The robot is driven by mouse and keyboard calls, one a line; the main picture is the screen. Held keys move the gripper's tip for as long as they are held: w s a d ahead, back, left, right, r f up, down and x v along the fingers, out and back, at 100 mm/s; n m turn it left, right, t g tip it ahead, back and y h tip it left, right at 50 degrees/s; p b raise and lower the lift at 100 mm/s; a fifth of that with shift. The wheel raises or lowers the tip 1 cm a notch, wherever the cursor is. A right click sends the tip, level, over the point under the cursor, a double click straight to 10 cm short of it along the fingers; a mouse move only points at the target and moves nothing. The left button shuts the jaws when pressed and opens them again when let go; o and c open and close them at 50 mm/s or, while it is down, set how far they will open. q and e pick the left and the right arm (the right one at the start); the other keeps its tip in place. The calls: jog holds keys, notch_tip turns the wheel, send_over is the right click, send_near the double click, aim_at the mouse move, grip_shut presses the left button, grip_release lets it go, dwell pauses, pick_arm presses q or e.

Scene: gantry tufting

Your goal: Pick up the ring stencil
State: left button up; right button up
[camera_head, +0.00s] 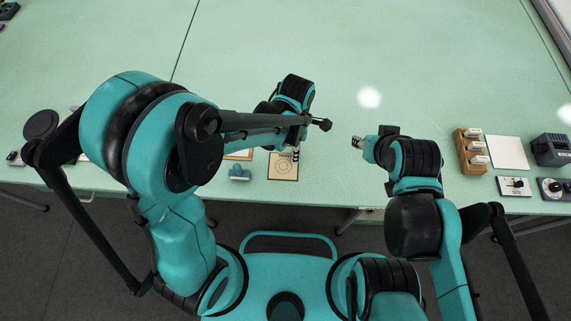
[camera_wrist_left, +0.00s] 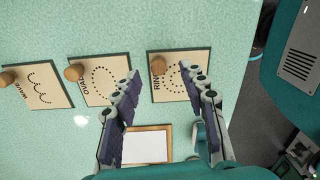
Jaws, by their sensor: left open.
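The ring stencil (camera_wrist_left: 180,88) is a cream square plate with a dark edge, the word RING, a dotted circle and a round wooden knob (camera_wrist_left: 158,59). It lies flat near the table's front edge and also shows in the head view (camera_head: 284,169). My left gripper (camera_wrist_left: 158,74) is open above it, with the knob showing between the fingertips; I see no contact. The right finger covers part of the plate. In the head view my left gripper (camera_head: 295,153) hangs over the stencil's far edge. My right gripper (camera_head: 357,142) is off to the right, apart from the stencil; its jaws are too small to read.
The oval stencil (camera_wrist_left: 98,92) and wave stencil (camera_wrist_left: 40,88) lie left of the ring stencil in the wrist view. A wood-framed white panel (camera_wrist_left: 144,146) lies below. A teal tool (camera_head: 239,173) sits left of the stencil. A wooden rack (camera_head: 462,157) stands right.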

pick_arm(q)
notch_tip(320, 180, down, 3)
jog(key=shift+w+b, duration=0.1)
jog(key=shift+b, duration=0.3)
jog(key=shift+r, duration=0.1)
jog(key=shift+c, duration=0.7)
grip_shut()
pick_arm(e)
jog(key=shift+f, duration=0.7)
pick_arm(q)
jog(key=shift+r, duration=0.15)
pick_arm(e)
jog(key=shift+r, duration=0.1)
